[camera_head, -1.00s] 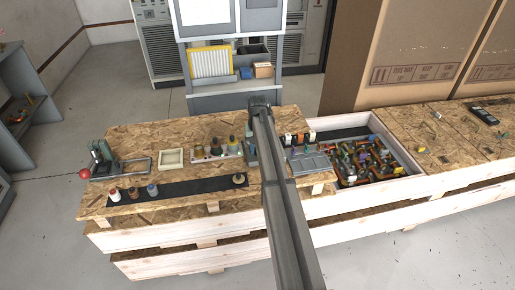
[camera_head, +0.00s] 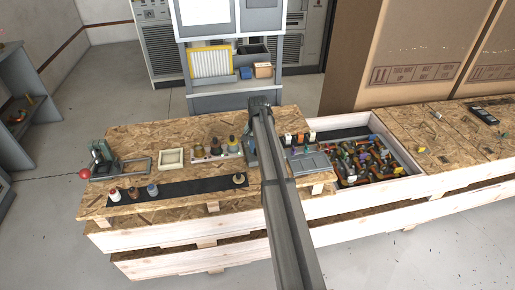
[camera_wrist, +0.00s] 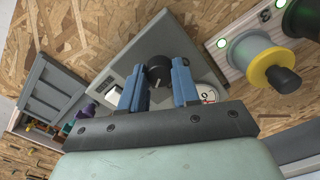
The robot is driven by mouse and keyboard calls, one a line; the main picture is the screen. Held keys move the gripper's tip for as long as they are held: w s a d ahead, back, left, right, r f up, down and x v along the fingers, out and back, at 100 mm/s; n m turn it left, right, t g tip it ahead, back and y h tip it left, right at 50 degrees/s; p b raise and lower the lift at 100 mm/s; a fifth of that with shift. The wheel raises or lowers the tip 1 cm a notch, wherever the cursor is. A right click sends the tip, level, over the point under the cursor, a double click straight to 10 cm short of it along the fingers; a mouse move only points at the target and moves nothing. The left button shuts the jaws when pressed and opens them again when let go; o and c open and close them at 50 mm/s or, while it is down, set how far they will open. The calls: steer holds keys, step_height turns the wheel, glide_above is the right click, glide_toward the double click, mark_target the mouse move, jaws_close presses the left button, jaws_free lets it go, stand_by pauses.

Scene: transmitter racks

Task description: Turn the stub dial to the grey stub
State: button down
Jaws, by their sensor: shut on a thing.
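In the wrist view, a black knob (camera_wrist: 158,72) with a pale pointer line stands on a grey panel (camera_wrist: 150,42), which lies on the chipboard bench. The two blue fingers of my gripper (camera_wrist: 158,80) are on either side of it, shut on the knob. In the head view my arm covers most of the dial and gripper. I cannot tell which stub the pointer faces or pick out a grey one for certain.
A board with green lights and a yellow-and-black spool (camera_wrist: 274,76) stands close right of the gripper. A grey tray (camera_wrist: 50,92) lies to the left. In the head view, a crate (camera_head: 408,171) full of coloured pieces is right of my arm; small bottles stand left.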

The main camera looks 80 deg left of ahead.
steer(key=c, duration=0.8)
jaws_free()
step_height(320, 180, up, 14)
steer(key=shift+f, duration=0.1)
stand_by(0.4)
